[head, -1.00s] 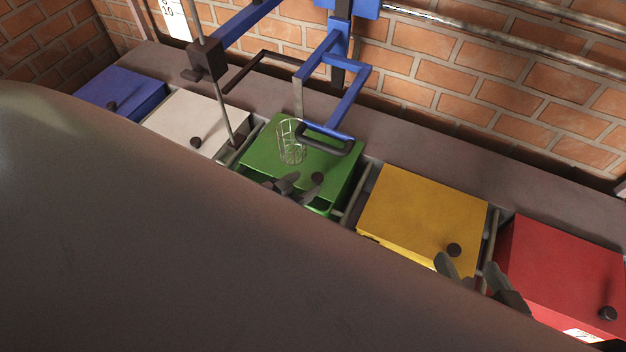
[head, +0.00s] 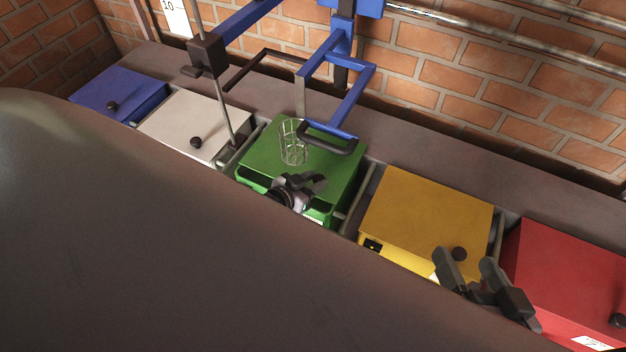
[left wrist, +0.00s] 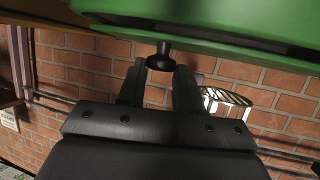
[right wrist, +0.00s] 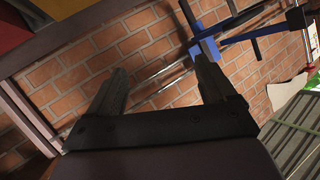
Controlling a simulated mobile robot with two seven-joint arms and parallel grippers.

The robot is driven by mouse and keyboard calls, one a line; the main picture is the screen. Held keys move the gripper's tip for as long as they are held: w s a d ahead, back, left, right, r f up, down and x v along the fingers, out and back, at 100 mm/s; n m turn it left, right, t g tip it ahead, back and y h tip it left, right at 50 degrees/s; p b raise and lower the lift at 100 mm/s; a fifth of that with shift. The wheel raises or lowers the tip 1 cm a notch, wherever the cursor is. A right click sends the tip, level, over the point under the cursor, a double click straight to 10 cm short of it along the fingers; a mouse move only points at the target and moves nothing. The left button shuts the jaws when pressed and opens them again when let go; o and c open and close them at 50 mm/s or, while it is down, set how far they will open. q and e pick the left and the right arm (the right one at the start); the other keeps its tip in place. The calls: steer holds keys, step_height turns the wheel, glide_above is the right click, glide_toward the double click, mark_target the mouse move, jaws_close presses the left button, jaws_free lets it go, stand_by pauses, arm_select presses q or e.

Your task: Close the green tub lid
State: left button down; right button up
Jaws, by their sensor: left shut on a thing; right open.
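The green tub (head: 322,213) stands in the middle of the row in the head view. Its lid (head: 342,165) lies over it, with a dark gap below the lid's front edge. My left gripper (head: 308,183) is at the lid's front and hides the lid's knob there. In the left wrist view the dark knob (left wrist: 160,61) sits between the fingertips, below the green lid (left wrist: 230,22), and the gripper is shut on it. My right gripper (head: 464,261) is open and empty, in front of the yellow tub's lid; its spread fingers also show in the right wrist view (right wrist: 155,82).
A clear ribbed holder (head: 293,145) shows over the green lid, beside a blue frame (head: 345,100) with a dark handle. White (head: 190,120), blue (head: 122,92), yellow (head: 420,215) and red (head: 570,270) tubs flank the green one. A brick wall (head: 500,85) stands behind.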

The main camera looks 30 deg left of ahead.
arm_select(q)
steer(key=s+p, duration=0.2)
steer(key=s, duration=0.2)
steer(key=shift+s+d+f, duration=0.1)
steer(key=shift+s+d, duration=0.05)
steer(key=shift+s, duration=0.15)
arm_select(e)
steer(key=shift+s+d+h, duration=0.15)
steer(key=shift+d+h, duration=0.55)
steer(key=shift+d, duration=0.2)
arm_select(q)
steer(key=c, duration=0.8)
jaws_free()
steer(key=shift+o, duration=0.2)
arm_select(e)
steer(key=shift+s+r, duration=0.1)
arm_select(q)
steer(key=p+v, duration=0.3)
steer(key=v, duration=0.4)
arm_select(e)
steer(key=d, duration=0.1)
steer(key=h, duration=0.1)
steer(key=d+r+n, duration=0.1)
steer(key=shift+s+d, duration=0.35)
steer(key=shift+s, duration=0.05)
